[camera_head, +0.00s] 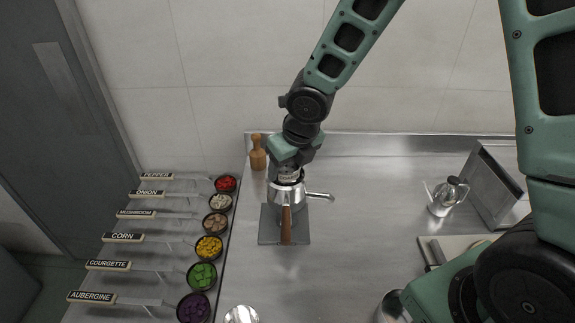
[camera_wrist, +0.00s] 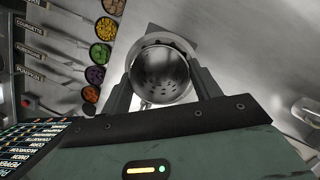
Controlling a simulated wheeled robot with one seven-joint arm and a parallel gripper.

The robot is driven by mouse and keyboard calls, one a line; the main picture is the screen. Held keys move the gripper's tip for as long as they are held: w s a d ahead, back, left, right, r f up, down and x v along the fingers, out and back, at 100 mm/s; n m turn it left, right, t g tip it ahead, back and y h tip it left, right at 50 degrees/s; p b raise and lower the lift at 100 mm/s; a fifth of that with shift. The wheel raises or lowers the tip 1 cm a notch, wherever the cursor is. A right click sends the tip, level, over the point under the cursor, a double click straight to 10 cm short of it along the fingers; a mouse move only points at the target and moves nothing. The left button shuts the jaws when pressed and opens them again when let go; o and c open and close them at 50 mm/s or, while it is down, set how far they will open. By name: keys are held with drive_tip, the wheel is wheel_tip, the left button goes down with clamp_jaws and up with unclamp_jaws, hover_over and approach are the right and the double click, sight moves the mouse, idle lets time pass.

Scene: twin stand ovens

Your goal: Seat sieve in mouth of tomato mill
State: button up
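The tomato mill (camera_head: 289,195) is a silver metal body with a side crank and a wooden handle, on a dark square plate (camera_head: 297,238). My gripper (camera_head: 288,172) is directly above the mill's mouth and points down. In the wrist view the sieve (camera_wrist: 160,76), a round metal cup with small holes, sits between my two fingers (camera_wrist: 163,88), which press on it from both sides. The sieve is over or at the mouth; whether it rests in it cannot be told. The mill's mouth is mostly hidden by my gripper and the sieve.
Several small bowls of chopped vegetables (camera_head: 209,248) line the counter's left edge beside name labels. A wooden pestle-like tool (camera_head: 258,153) stands behind left. A metal jug (camera_head: 448,196) and a steel box (camera_head: 497,187) stand right. The counter between mill and jug is clear.

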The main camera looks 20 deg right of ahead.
drive_tip(key=o, duration=0.3)
drive_tip(key=shift+r, duration=0.25)
drive_tip(key=a+p+v, duration=0.1)
drive_tip(key=p+v, duration=0.4)
drive_tip(key=v, duration=0.6)
drive_tip(key=s+a+r+m+g, duration=0.1)
drive_tip(key=s+a+m+g, duration=0.1)
drive_tip(key=s+m, duration=0.9)
drive_tip(key=s+a+r+m+g, duration=0.1)
drive_tip(key=s+a+m, duration=0.3)
drive_tip(key=s+m, duration=0.7)
drive_tip(key=m, duration=0.9)
drive_tip(key=shift+a+r+g, duration=0.2)
drive_tip(key=shift+r+g, duration=0.2)
